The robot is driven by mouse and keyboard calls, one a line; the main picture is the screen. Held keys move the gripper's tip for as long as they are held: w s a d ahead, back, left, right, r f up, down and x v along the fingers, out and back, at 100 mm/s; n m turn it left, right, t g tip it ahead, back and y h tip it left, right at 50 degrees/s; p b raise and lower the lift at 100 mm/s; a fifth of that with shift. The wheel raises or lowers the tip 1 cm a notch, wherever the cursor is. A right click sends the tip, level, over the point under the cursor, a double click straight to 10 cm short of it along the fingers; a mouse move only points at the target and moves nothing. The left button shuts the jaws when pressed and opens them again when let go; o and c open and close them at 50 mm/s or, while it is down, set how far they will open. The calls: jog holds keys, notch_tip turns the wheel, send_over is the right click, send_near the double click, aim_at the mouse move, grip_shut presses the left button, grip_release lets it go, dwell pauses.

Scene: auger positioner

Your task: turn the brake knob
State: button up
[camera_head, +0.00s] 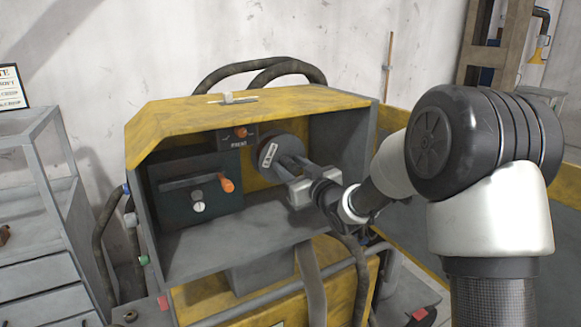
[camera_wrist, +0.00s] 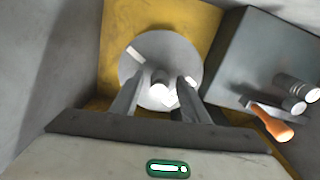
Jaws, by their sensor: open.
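A round grey disc (camera_head: 268,150) with a pale marking is mounted on the yellow back wall of an open cabinet. In the wrist view the disc (camera_wrist: 160,45) faces me, with a small shiny knob (camera_wrist: 162,88) near its middle. I cannot read a label that names it the brake knob. My gripper (camera_head: 282,165) is inside the cabinet, right in front of the disc. In the wrist view my gripper (camera_wrist: 158,84) is open, its fingers on either side of the shiny knob. I cannot tell whether they touch it. The head view hides the knob behind the fingers.
Left of the disc is a dark control box (camera_head: 180,190) with an orange-handled lever (camera_head: 227,184) and a pale knob (camera_head: 198,207). A small labelled panel with an orange switch (camera_head: 241,131) is above it. The cabinet's yellow top (camera_head: 250,103) and side wall (camera_head: 345,140) enclose my gripper.

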jog(key=shift+w, duration=0.1)
jog(key=c, duration=1.1)
jog(key=shift+o, duration=0.2)
jog(key=shift+m, duration=0.4)
jog(key=m+p, duration=0.2)
jog(key=m, duration=0.3)
jog(key=shift+r+m, duration=0.1)
jog(key=shift+m, duration=0.2)
jog(key=m+p, duration=0.2)
jog(key=m, duration=0.2)
jog(key=shift+m+p, duration=0.7)
jog(key=shift+m, duration=0.7)
